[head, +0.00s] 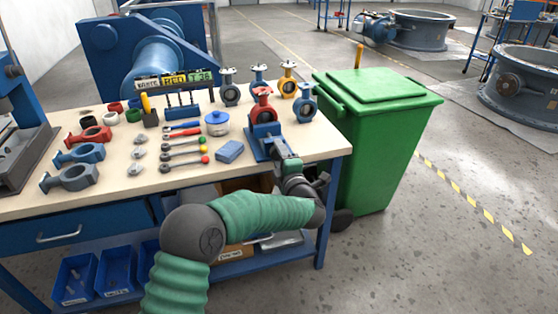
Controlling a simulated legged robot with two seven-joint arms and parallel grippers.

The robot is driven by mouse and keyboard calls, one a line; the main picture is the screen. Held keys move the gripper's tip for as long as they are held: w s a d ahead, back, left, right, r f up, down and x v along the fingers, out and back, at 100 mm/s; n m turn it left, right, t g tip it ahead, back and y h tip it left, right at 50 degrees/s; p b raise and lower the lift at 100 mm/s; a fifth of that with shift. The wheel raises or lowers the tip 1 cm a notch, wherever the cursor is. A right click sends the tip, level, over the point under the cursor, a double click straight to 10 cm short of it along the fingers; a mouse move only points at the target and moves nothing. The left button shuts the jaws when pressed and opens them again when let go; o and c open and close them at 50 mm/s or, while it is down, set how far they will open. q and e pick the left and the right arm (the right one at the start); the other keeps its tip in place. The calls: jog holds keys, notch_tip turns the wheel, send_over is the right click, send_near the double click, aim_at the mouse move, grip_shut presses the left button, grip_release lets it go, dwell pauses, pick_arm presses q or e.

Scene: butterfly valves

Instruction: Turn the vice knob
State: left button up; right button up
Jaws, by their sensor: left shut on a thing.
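The blue vice (257,147) stands at the front right edge of the workbench. A red valve body (263,106) sits upright in its top. My left gripper (284,153) is at the right front side of the vice, shut on the vice knob. The gripper covers the knob, so its shape and angle cannot be told. My right gripper is not in view.
A green bin (385,140) stands close on the right. Open floor lies further right.

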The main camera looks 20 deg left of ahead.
pick_arm(q)
jog(key=shift+f+n+b, duration=0.5)
jog(key=shift+n+b, duration=0.25)
jog(key=shift+n, duration=0.15)
jog(key=n+b, duration=0.4)
jog(key=b, duration=0.1)
jog(key=n+b, duration=1)
jog(key=b, duration=0.1)
jog(key=shift+d+f, duration=0.2)
jog(key=shift+f, duration=0.1)
jog(key=shift+w+r+n+b, duration=0.1)
jog(key=shift+r+n+b, duration=0.15)
jog(key=shift+n+b, duration=1)
jog(key=o, duration=1.4)
jog(key=shift+r, duration=0.1)
jog(key=shift+c, duration=0.2)
jog(key=shift+r, duration=0.15)
